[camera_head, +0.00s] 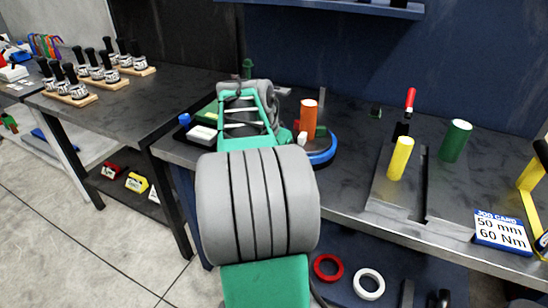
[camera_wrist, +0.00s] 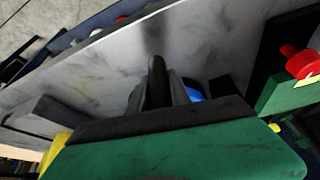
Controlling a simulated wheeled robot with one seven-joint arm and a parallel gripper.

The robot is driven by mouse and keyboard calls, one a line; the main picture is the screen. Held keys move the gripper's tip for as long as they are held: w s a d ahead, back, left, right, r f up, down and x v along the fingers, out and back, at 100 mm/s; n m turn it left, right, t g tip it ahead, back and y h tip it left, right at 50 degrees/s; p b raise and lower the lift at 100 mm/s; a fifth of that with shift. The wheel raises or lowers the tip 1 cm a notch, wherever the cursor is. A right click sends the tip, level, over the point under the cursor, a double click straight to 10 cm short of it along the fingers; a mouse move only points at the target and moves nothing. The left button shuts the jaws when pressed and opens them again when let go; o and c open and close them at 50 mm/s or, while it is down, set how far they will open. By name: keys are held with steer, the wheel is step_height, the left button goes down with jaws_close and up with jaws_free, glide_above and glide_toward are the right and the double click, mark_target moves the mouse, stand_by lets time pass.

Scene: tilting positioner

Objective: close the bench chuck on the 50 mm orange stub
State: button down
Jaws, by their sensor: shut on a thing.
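An orange stub (camera_head: 308,117) stands upright at the round bench chuck, whose blue base (camera_head: 322,152) shows on the bench behind my arm. My arm covers the left part of the chuck in the head view and hides my gripper there. In the wrist view my gripper (camera_wrist: 158,94) shows grey fingers closed around a dark, rounded bar (camera_wrist: 156,70). A patch of blue (camera_wrist: 194,92) shows just right of the fingers. I cannot tell whether the bar belongs to the chuck. The chuck jaws cannot be made out.
A yellow cylinder (camera_head: 400,158) and a green cylinder (camera_head: 455,140) stand to the right, with a red-handled tool (camera_head: 410,100) behind. The job card (camera_head: 502,231) reads 50 mm, 60 Nm. A red ring (camera_head: 328,267) and white ring (camera_head: 368,284) lie below the bench.

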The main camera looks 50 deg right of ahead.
steer(key=shift+w+d+r, duration=0.15)
steer(key=shift+d+r, duration=0.05)
steer(key=shift+r, duration=0.25)
steer(key=c, duration=1.6)
jaws_free()
steer(key=o, duration=0.4)
steer(key=shift+a+f, duration=0.15)
steer(key=shift+f, duration=0.15)
steer(key=p+v, duration=0.1)
steer(key=v, duration=0.7)
steer(key=shift+f, duration=0.1)
